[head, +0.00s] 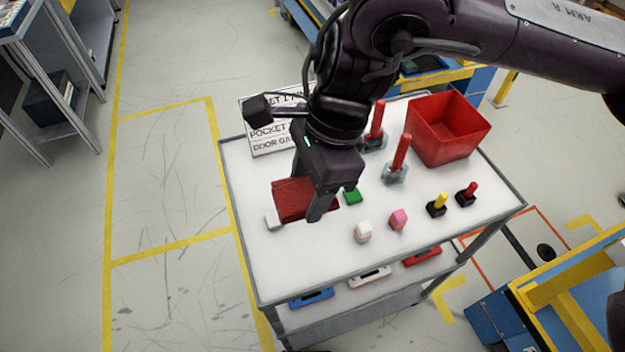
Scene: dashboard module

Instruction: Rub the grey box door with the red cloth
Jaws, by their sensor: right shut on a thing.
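My right gripper (307,197) reaches down from the top over the white-topped cart. It is shut on the red cloth (290,202), a dark red, flat-looking piece at the left part of the cart top. The fingers and wrist hide part of the cloth. My left gripper is out of view.
On the cart top (300,265) are a red bin (447,128), red-handled tools (397,160), a green block (352,196), a pink block (398,219), a white-topped block (363,232) and yellow and red knobs (437,206). A lettered sign (262,134) stands behind. The front left is clear.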

